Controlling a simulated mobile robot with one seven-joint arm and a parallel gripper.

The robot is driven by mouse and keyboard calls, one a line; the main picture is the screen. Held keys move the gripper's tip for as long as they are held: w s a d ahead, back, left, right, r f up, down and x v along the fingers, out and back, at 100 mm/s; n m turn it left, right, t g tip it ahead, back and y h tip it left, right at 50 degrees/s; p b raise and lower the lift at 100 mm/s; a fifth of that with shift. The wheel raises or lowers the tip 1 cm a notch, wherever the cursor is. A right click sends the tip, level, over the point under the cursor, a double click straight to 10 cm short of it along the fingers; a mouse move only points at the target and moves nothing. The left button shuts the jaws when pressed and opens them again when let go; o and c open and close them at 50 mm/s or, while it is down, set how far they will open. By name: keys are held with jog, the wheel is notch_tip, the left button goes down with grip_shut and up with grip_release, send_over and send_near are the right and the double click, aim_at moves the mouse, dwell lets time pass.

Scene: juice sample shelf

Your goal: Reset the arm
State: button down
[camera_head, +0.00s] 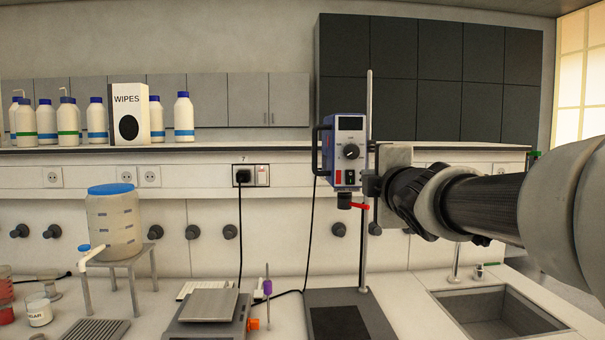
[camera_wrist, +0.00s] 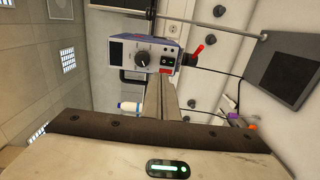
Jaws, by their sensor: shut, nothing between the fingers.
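My gripper (camera_head: 370,187) is at the end of my arm, which reaches in from the right in the head view. It is raised above the bench, at the height of the overhead stirrer. In the wrist view my gripper (camera_wrist: 162,82) has its fingers together with nothing between them. The blue and grey overhead stirrer (camera_head: 348,151) is on an upright metal rod, just left of my gripper in the head view. It also shows beyond the fingertips in the wrist view (camera_wrist: 143,55). I cannot tell whether the fingers touch the stirrer or its rod.
The stirrer's base plate (camera_head: 350,312) stands on the bench, beside the sink (camera_head: 492,312). A balance (camera_head: 208,308) and a jar with a blue lid (camera_head: 115,222) stand to the left. Bottles and a wipes box (camera_head: 128,113) line the shelf (camera_head: 220,146) behind.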

jog(key=shift+s, duration=0.7)
jog(key=s+a+f+m+g+p, duration=0.1)
jog(key=s+f+m+g+p, duration=0.3)
jog(key=s, duration=0.5)
jog(key=s+a+f+m+g+p, duration=0.1)
jog(key=s+f+m+g+p, duration=0.3)
jog(key=s+f+m, duration=0.2)
jog(key=s+a+f+m+g+p, duration=0.2)
jog(key=s+m, duration=0.6)
jog(key=s, duration=0.5)
notch_tip(320, 180, down, 3)
jog(key=shift+s+f+g+p, duration=0.15)
jog(key=shift+g+p, duration=0.75)
jog(key=shift+g, duration=0.1)
jog(key=shift+a, duration=0.1)
